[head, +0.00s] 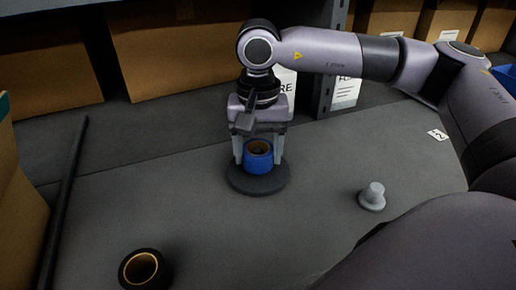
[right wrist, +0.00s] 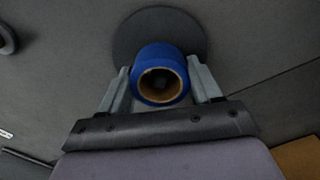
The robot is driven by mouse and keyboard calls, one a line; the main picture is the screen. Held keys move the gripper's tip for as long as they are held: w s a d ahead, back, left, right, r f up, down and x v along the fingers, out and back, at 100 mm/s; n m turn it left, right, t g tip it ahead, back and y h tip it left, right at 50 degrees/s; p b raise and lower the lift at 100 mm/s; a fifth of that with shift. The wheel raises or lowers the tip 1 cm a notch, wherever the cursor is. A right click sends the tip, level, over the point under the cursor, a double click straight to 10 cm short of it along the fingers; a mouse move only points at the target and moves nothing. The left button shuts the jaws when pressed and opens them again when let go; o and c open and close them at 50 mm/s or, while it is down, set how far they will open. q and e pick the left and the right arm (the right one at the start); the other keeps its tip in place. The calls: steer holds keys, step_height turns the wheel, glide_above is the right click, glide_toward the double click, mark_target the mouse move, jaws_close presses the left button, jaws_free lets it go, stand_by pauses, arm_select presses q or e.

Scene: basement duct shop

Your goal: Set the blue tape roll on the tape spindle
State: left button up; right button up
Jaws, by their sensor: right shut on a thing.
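The blue tape roll (head: 258,163) has a brown cardboard core and is upright, its hole facing up. My right gripper (head: 259,156) is shut on it, one finger on each side; the right wrist view shows the roll (right wrist: 160,92) between the fingers (right wrist: 160,90) too. The tape spindle's round dark base (head: 258,184) is directly under the roll; the base also shows in the right wrist view (right wrist: 155,28). A dark shape shows inside the core, perhaps the spindle post. I cannot tell whether the roll touches the base. My left gripper is out of view.
A black tape roll (head: 142,269) lies at the front left. A small grey knob-shaped piece (head: 372,197) stands to the right. A dark bar (head: 65,195) lies along the left. Cardboard boxes (head: 185,45) line the back. The grey surface between is clear.

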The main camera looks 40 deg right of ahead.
mark_target(258, 150)
steer(key=shift+f+b, duration=0.5)
steer(key=shift+f, duration=0.1)
steer(key=o, duration=0.8)
steer(key=shift+r+p, duration=0.95)
steer(key=shift+r, duration=0.45)
step_height(258, 150, up, 2)
steer(key=shift+p, duration=0.65)
steer(key=shift+r+p, duration=2)
steer(key=shift+r, duration=1.1)
